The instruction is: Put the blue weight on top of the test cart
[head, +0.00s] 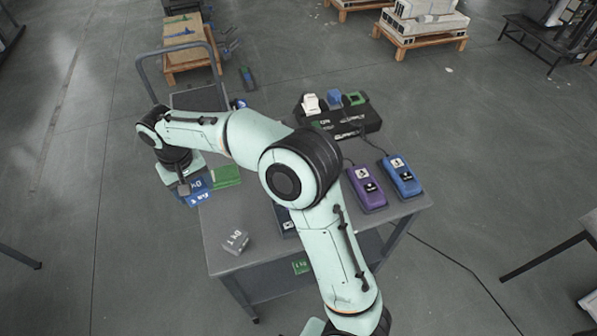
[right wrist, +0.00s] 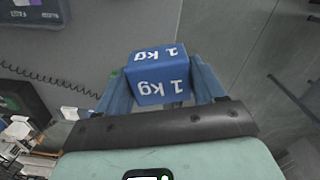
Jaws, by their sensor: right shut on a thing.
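The blue weight (head: 199,195), marked 1 kg, is at the left edge of the test cart (head: 222,222) in the head view. My right gripper (head: 184,187) is shut on it. In the right wrist view, the weight (right wrist: 160,80) sits between the two fingers. I cannot tell whether its underside touches the cart top. My left gripper is not in view.
A green block (head: 227,177) lies beside the blue weight. A grey weight (head: 236,242) stands near the cart's front left. A black box (head: 350,122), a purple handset (head: 367,189) and a blue handset (head: 402,177) occupy the right side. Loaded pallets (head: 425,25) stand behind.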

